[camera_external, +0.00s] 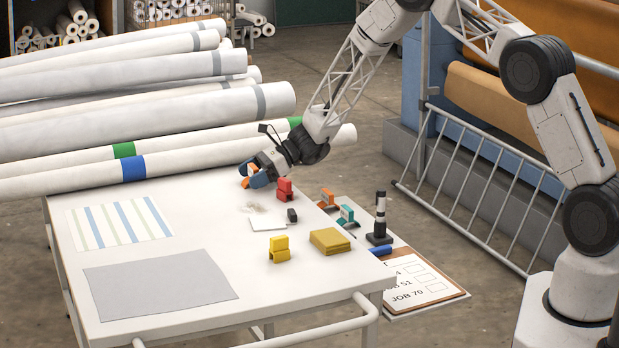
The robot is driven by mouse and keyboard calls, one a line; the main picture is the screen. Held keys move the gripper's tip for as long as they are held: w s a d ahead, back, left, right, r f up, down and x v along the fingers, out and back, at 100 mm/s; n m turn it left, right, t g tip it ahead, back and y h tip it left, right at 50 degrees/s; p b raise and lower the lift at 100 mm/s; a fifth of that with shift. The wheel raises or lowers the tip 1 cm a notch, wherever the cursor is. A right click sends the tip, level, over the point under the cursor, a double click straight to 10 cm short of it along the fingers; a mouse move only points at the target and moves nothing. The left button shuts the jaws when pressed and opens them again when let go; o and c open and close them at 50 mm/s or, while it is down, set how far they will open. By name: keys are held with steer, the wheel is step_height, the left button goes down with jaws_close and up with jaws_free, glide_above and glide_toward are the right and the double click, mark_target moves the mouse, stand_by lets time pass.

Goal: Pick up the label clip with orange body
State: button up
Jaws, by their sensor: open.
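An orange clip-like piece (245,182) is at the far edge of the white table, at my gripper. My gripper (256,176) is low over the table, open, with its dark blue fingers around or right beside this piece. The fingers hide part of it, and I cannot tell whether they touch it. A second orange clip (327,198) stands to the right, near the table's right edge, apart from my gripper.
A red clip (284,190) stands close right of my gripper. A teal clip (347,217), yellow clip (279,250), small dark block (292,215) and yellow pad (330,241) are nearby. Long white rolls (200,160) lie behind left. The table's front left holds flat sheets (160,285).

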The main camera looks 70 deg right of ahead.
mark_target(251, 166)
steer(key=shift+a, duration=0.1)
stand_by(0.5)
steer(key=c, duration=1)
steer(key=shift+r, duration=4.95)
